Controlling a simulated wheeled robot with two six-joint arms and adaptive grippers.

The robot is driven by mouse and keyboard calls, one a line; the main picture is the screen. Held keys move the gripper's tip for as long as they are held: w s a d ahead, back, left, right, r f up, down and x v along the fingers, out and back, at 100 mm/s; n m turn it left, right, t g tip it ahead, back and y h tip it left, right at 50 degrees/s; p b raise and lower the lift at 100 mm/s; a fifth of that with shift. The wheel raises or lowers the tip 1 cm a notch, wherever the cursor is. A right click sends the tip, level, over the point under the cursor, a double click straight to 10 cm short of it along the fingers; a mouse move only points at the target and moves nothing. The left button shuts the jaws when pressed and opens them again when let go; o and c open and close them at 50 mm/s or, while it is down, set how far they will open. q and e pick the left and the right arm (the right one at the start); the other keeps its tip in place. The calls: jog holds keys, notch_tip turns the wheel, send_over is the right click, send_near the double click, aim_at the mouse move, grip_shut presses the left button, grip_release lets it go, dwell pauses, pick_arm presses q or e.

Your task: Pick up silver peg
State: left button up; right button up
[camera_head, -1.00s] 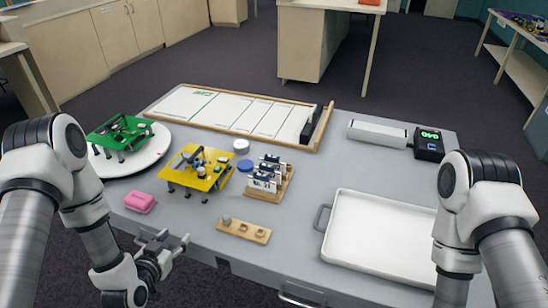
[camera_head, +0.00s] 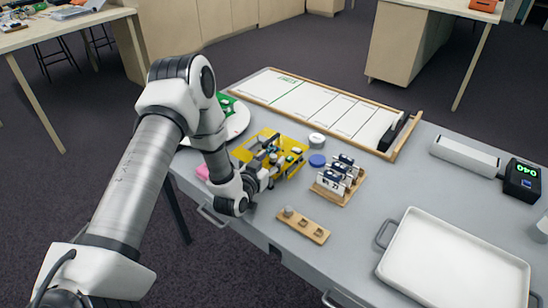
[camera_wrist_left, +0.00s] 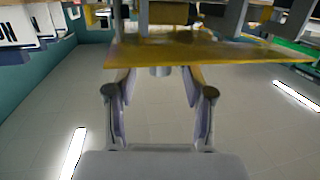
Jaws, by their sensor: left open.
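My left gripper (camera_head: 266,163) is open, at the near left edge of the yellow board (camera_head: 292,165), partly covering it. In the left wrist view, upside down, the open fingers (camera_wrist_left: 160,100) point toward the yellow board (camera_wrist_left: 215,53). A short silver-grey cylinder (camera_wrist_left: 160,71) shows against the board, between the fingertips in the picture; contact cannot be told. A small grey peg (camera_head: 288,211) stands in the left end of a wooden block (camera_head: 309,231), nearer the table's front edge. Which one is the silver peg is not clear. My right gripper is out of view.
A wooden rack of dark-and-white modules (camera_head: 338,180) and a blue disc (camera_head: 317,160) stand right of the yellow board. A pink block (camera_head: 202,172) is partly hidden by my arm. A white tray (camera_head: 455,262) lies at right; grey table between is clear.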

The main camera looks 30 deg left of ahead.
pick_arm(q)
jog(key=shift+w, duration=0.1)
jog(key=c, duration=0.9)
jog(key=shift+c, duration=0.2)
